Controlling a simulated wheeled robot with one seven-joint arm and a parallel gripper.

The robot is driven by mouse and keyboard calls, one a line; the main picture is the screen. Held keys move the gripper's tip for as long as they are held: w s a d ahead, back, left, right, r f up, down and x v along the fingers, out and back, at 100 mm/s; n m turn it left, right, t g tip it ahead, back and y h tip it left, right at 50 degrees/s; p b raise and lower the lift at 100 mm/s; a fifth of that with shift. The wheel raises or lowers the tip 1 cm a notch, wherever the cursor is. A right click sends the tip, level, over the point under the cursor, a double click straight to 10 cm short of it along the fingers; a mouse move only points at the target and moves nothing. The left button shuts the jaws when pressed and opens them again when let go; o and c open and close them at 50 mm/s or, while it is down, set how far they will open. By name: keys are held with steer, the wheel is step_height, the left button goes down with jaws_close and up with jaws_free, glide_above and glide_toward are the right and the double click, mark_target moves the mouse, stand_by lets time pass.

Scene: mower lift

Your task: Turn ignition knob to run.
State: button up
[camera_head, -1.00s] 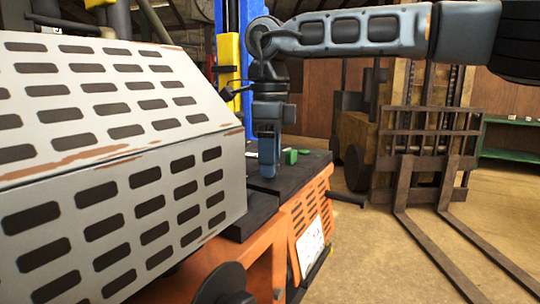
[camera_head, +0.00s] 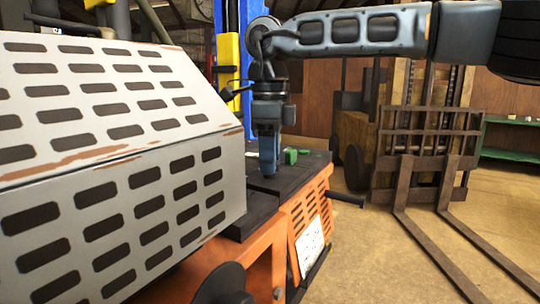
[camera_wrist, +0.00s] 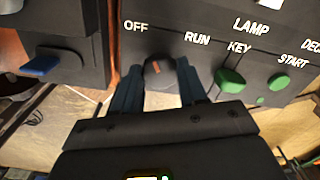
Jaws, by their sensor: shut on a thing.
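The ignition knob (camera_wrist: 160,74) is a dark knob with an orange mark on its face. In the wrist view it sits on the dark control panel (camera_wrist: 222,48), below and between the OFF and RUN labels. The mark points roughly upward in that view, between the two labels. My gripper (camera_wrist: 158,90) is shut on the knob, with one blue finger on each side of it. In the head view my gripper (camera_head: 269,172) reaches straight down onto the panel top of the orange machine (camera_head: 270,250). The knob is hidden there behind my fingers.
A green button (camera_wrist: 229,80) and a green START control (camera_wrist: 278,82) lie right of the knob. A blue lever (camera_wrist: 40,65) is at the left. The slotted grey cover (camera_head: 120,150) stands close left of my gripper. A forklift (camera_head: 425,140) stands behind, right, with open floor around it.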

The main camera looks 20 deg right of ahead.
steer(key=m, duration=1.1)
steer(key=shift+m, duration=0.3)
stand_by(0.3)
steer(key=o, duration=1.1)
steer(key=shift+c, duration=0.2)
steer(key=shift+r, duration=3.9)
